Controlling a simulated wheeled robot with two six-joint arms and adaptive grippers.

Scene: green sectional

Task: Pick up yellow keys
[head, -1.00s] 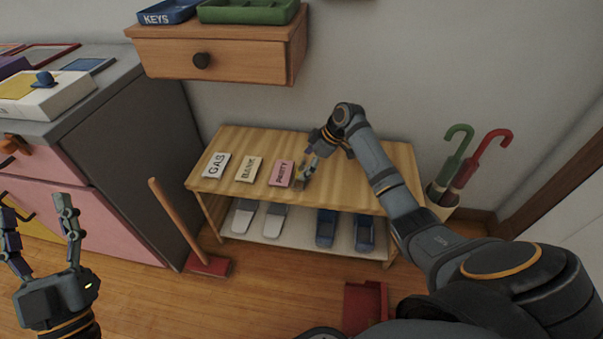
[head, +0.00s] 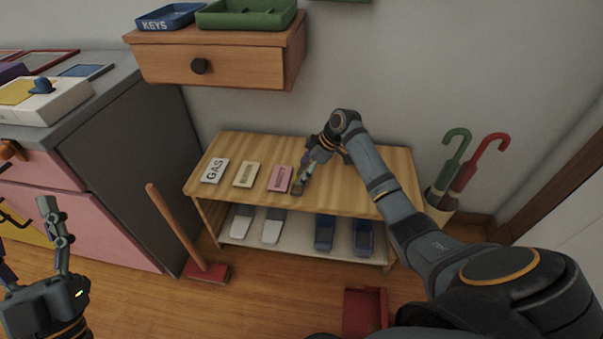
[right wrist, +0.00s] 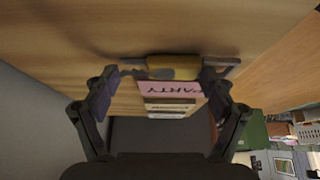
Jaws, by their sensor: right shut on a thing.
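The yellow keys (right wrist: 174,68) show in the right wrist view as a yellow tag with grey metal parts, lying across between my right fingertips. My right gripper (right wrist: 160,80) has a finger at each end of them and is shut on them. In the head view my right gripper (head: 303,175) is low over the right half of the bench top (head: 345,182), beside the pink card (head: 280,179); the keys are mostly hidden there. My left gripper (head: 28,235) is open and empty at the lower left, away from the bench.
A GAS card (head: 214,171) and a cream card (head: 244,174) lie left of the pink one. Shoes (head: 324,232) stand on the lower shelf. A drawer unit (head: 240,58) hangs above, with a blue KEYS tray (head: 170,17). An umbrella stand (head: 438,206) is at right.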

